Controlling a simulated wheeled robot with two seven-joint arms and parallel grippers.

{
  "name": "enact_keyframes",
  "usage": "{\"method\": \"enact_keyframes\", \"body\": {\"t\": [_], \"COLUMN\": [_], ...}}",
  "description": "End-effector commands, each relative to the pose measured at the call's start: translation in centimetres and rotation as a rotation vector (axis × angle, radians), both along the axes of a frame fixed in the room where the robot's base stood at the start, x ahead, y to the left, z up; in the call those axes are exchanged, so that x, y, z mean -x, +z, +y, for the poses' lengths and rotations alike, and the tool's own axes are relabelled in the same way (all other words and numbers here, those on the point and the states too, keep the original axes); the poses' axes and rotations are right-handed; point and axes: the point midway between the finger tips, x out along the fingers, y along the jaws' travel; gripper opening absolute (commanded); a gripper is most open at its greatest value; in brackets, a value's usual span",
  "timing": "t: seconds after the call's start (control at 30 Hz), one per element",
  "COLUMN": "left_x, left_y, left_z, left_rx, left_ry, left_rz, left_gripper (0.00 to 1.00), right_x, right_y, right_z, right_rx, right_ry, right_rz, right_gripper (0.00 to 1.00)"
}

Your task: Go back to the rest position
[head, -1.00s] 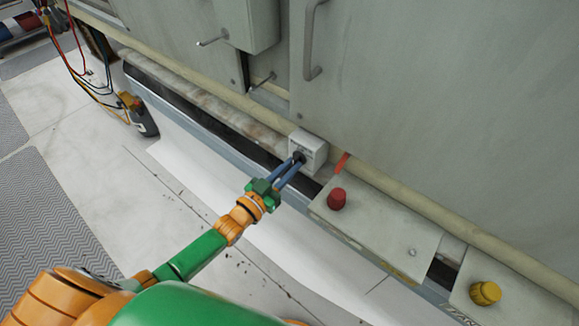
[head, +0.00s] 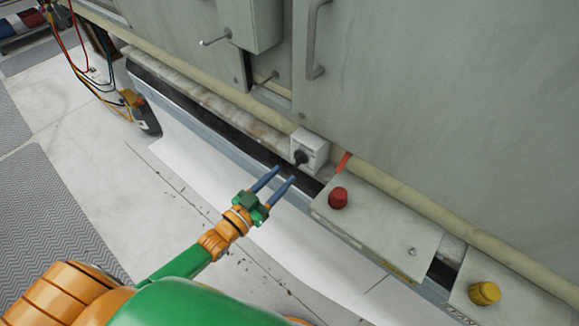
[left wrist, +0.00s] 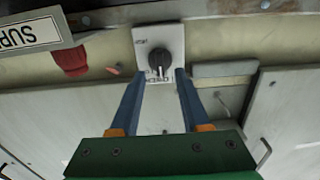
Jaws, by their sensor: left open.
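My left gripper (head: 278,180) is open and empty, its two blue fingers apart. It stands a short way in front of a small white switch box with a black rotary knob (head: 300,157), and there is a gap between the fingertips and the knob. In the left wrist view the knob (left wrist: 160,60) shows beyond and between the fingers (left wrist: 158,85), on its white plate with printed marks. Its pointer is toward the lower edge of that picture. My right gripper is not in view.
A red button (head: 337,198) and a yellow button (head: 485,293) sit on grey boxes right of the switch. Large grey cabinet doors (head: 430,110) stand behind. The pale floor (head: 90,170) left of the arm is clear.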

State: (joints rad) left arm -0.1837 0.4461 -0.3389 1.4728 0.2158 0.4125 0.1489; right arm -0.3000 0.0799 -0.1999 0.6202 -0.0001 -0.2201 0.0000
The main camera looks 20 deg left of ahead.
Motion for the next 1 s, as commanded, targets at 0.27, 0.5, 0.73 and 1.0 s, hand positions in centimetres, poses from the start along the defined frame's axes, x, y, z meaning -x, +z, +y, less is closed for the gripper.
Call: {"method": "enact_keyframes", "body": {"t": [0.27,0.5,0.73,1.0], "left_x": [2.2,2.2,3.8,22.8], "left_y": [0.0,0.0,-6.3,-24.1], "left_z": [0.8,0.8,2.6,4.5], "left_rx": [0.001,0.002,-0.088,-0.341], "left_ry": [-0.001,0.0,0.08,0.172], "left_rz": [-0.002,-0.002,0.224,1.079], "left_gripper": [0.46,0.46,0.46,0.46], "right_x": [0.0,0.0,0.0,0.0], "right_y": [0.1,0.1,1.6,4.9], "right_z": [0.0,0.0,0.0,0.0], "right_rx": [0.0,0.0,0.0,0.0], "right_ry": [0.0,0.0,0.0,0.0], "right_rz": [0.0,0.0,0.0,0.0], "right_gripper": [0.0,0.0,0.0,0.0]}}
